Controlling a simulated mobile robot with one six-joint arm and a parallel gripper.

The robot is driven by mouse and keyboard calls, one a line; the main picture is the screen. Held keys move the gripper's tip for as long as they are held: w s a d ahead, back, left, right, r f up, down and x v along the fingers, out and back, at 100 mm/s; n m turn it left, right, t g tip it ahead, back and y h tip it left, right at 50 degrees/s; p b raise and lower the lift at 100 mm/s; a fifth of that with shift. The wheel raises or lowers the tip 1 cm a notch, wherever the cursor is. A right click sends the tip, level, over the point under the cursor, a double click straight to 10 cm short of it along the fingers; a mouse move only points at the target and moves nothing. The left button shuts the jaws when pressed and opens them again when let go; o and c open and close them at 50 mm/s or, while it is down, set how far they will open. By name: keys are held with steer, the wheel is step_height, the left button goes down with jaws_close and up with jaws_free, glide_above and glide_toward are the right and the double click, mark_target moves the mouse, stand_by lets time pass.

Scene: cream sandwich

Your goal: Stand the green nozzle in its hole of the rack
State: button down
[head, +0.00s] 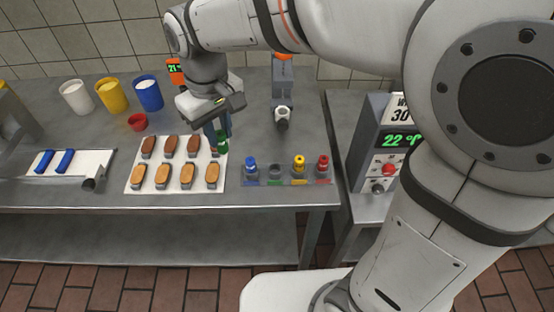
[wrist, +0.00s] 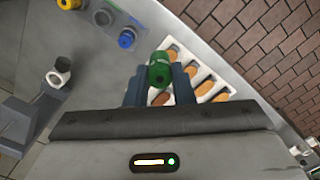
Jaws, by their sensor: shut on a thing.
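My gripper (head: 217,131) is shut on the green nozzle (head: 223,144) and holds it over the right rear part of the white tray, to the left of the rack. In the wrist view the green nozzle (wrist: 159,69) sits between the two blue fingers. The rack (head: 262,177) lies near the front right edge of the table. It carries a blue nozzle (head: 251,166), a yellow nozzle (head: 299,163) and a red nozzle (head: 322,164). Between the blue and yellow ones is an empty hole (head: 275,172) with a green mark in front.
A white tray (head: 128,187) of several oval biscuits is beneath and left of my gripper. A grey stand with a white-rimmed holder (head: 283,112) is behind the rack. Cups and a small red bowl (head: 137,122) are at the back left. A control box (head: 372,150) is at right.

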steer(key=w+d+f+p, duration=0.2)
steer(key=d, duration=0.3)
steer(key=w+d+f+p, duration=0.2)
steer(key=w+d+f, duration=0.1)
steer(key=d, duration=0.2)
steer(key=shift+d+f+p, duration=0.15)
steer(key=shift+f+p, duration=0.05)
steer(key=shift+f, duration=1.5)
steer(key=shift+d+f+p, duration=0.15)
steer(key=shift+d+f, duration=0.05)
steer(key=shift+f, duration=1.45)
steer(key=shift+d+f+p, duration=0.15)
steer(key=shift+f+p, duration=0.05)
steer(key=shift+f, duration=1.5)
steer(key=shift+f, duration=0.15)
steer(key=c, duration=1.7)
jaws_free()
steer(key=o, duration=0.5)
steer(key=shift+c, duration=0.2)
